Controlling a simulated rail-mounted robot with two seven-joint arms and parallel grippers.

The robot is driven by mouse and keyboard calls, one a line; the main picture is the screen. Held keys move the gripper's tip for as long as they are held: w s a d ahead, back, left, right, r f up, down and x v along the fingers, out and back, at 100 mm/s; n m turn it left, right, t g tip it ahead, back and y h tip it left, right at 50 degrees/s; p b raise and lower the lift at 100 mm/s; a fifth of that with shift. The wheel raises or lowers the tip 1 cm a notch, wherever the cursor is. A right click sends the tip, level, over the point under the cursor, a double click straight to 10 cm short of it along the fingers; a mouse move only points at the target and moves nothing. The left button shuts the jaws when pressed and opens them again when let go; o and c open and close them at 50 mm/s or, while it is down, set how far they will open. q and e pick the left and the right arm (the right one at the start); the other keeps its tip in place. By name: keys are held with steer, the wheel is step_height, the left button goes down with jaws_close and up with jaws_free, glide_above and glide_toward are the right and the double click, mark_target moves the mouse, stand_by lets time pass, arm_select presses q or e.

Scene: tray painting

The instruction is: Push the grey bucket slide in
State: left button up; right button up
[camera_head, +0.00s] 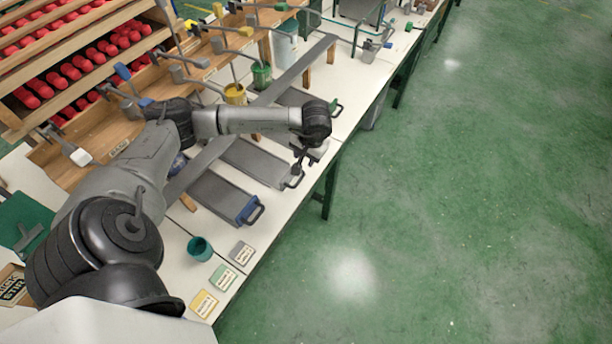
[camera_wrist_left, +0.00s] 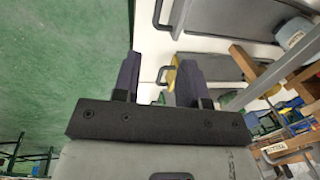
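The grey bucket slide (camera_head: 255,162) lies on the white bench in the head view, a long grey tray with a dark handle at its floor-side end. Contact with the slide cannot be told. My right gripper is out of view.
A blue-ended slide (camera_head: 218,196) lies nearer, and a green-handled slide (camera_head: 295,98) farther along. A yellow-ended slide (camera_wrist_left: 220,68) shows in the wrist view. A teal cup (camera_head: 200,248) and labelled cards (camera_head: 223,276) are at the near end. The floor side (camera_head: 450,200) is clear.

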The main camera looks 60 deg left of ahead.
mark_target(300, 179)
arm_select(q)
steer(key=f, duration=0.4)
steer(key=a+f, duration=0.1)
steer(key=f, duration=0.4)
steer(key=a+f+b, duration=0.1)
steer(key=f, duration=0.4)
steer(key=shift+s+a+f, duration=0.1)
steer(key=shift+s+f, duration=0.05)
steer(key=shift+s, duration=0.25)
steer(key=shift+c, duration=0.2)
jaws_close()
